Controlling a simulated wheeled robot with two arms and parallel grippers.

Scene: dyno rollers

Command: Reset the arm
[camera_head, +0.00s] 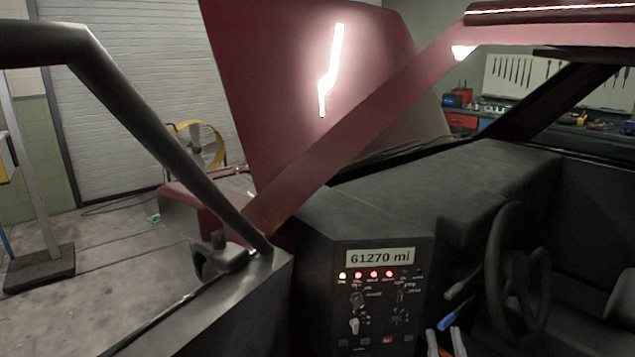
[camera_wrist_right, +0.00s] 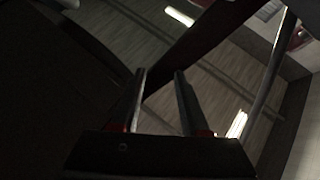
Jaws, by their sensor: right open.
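My right gripper (camera_head: 447,340) shows only in part at the bottom edge of the head view, below the steering wheel's left side and right of the dash panel. In the right wrist view my right gripper (camera_wrist_right: 160,76) is open, with two grey fingers apart and nothing between them. Most of the right arm is out of the picture. My left gripper is not in the head view.
A dash panel (camera_head: 380,300) reads 61270 mi and has several lit red lights. A steering wheel (camera_head: 492,265) is to the right, with a blue-tipped lever (camera_head: 455,314) near it.

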